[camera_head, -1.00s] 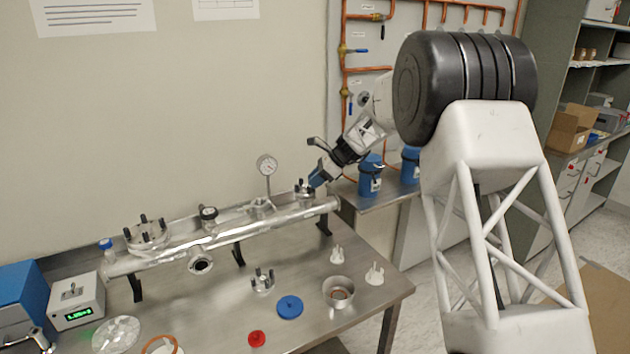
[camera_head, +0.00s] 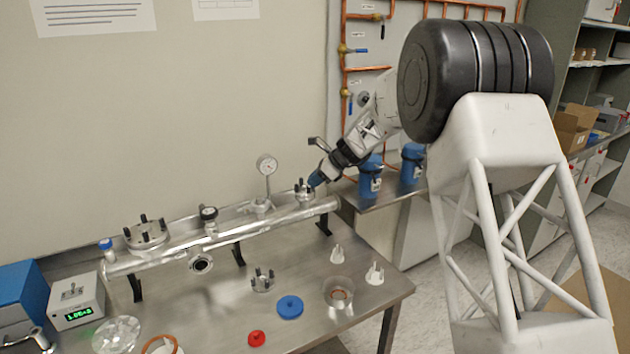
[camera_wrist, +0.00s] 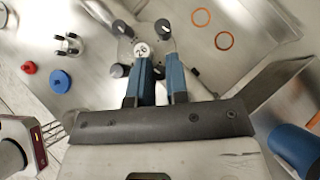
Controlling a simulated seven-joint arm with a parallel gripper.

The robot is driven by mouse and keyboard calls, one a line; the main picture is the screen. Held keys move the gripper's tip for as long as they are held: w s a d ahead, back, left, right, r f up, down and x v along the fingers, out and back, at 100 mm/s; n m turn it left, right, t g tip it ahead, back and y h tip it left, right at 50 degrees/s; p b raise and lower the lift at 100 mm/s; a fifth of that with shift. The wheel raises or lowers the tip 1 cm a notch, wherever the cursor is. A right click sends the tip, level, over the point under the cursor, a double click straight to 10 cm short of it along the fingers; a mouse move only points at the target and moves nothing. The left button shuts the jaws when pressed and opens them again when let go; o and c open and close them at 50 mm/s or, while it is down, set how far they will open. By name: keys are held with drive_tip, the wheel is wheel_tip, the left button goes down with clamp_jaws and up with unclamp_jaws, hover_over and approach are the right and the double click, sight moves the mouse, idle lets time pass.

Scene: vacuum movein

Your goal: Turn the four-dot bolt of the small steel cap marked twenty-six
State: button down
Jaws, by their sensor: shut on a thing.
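The small steel cap (camera_wrist: 128,47) sits on the right end of the steel tube in the head view (camera_head: 304,191). In the wrist view it carries a white round label (camera_wrist: 140,49) whose marking looks like 26. Dark-topped bolts stand around its rim, at upper left (camera_wrist: 121,27), upper right (camera_wrist: 163,27) and lower left (camera_wrist: 120,71). My gripper (camera_wrist: 160,68), with blue fingers, is at the cap's lower right and shut on a bolt there. The fingers largely hide that bolt, and I cannot read its dots. In the head view my gripper (camera_head: 315,180) reaches the cap from the upper right.
Blue containers (camera_head: 370,178) stand behind right. A blue disc (camera_head: 290,306), a red knob (camera_head: 257,338) and a bowl (camera_head: 338,292) lie in front.

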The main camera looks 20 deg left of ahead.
drive_tip(key=c, duration=1.4)
unclamp_jaws()
drive_tip(key=shift+r, duration=0.1)
drive_tip(key=v, duration=0.7)
drive_tip(key=shift+d+r, duration=0.2)
drive_tip(key=shift+d, duration=0.05)
